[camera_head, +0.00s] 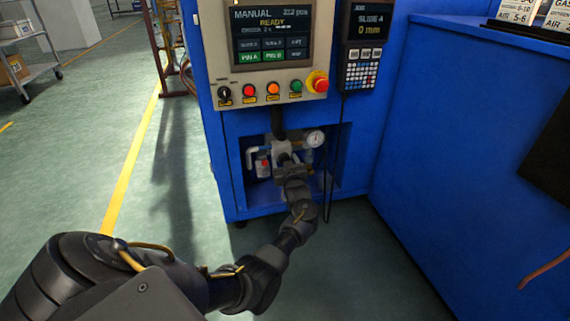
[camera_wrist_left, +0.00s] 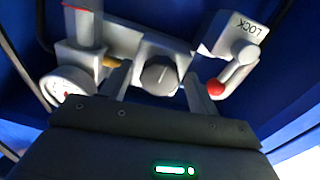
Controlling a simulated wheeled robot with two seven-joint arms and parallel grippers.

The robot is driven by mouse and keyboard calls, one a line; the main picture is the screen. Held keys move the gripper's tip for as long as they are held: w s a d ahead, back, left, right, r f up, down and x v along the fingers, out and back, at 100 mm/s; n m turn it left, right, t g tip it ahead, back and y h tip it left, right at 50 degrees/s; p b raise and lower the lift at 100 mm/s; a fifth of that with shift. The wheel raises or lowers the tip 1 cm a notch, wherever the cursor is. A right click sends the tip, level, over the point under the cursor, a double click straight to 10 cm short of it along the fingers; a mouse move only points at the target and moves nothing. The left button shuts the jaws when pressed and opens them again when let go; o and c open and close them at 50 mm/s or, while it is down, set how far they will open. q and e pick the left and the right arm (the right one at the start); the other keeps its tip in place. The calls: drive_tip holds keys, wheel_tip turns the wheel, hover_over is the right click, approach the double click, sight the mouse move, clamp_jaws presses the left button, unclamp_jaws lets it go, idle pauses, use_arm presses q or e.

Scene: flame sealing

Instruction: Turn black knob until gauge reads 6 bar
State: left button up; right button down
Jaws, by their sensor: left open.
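The dark knob (camera_wrist_left: 160,76) shows in the left wrist view, facing the camera on a grey regulator body. My left gripper (camera_wrist_left: 157,84) is open, with one finger on each side of the knob; I cannot tell whether they touch it. In the head view my left gripper (camera_head: 284,160) reaches into the recess of the blue cabinet and hides the knob. The round white gauge (camera_head: 315,138) sits right of the gripper there; it also shows in the left wrist view (camera_wrist_left: 66,86). Its reading is too small to tell. My right gripper is not in view.
A grey part marked LOCK (camera_wrist_left: 243,30) and a red ball (camera_wrist_left: 216,88) sit close to the right finger in the wrist view. The control panel (camera_head: 265,84) overhangs the recess. A dark cable (camera_head: 328,180) hangs at its right.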

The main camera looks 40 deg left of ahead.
use_arm(q)
drive_tip(key=c, duration=1)
drive_tip(key=shift+o, duration=0.2)
drive_tip(key=n, duration=0.4)
drive_tip(key=shift+n, duration=0.3)
drive_tip(key=o, duration=1)
drive_tip(key=shift+c, duration=0.2)
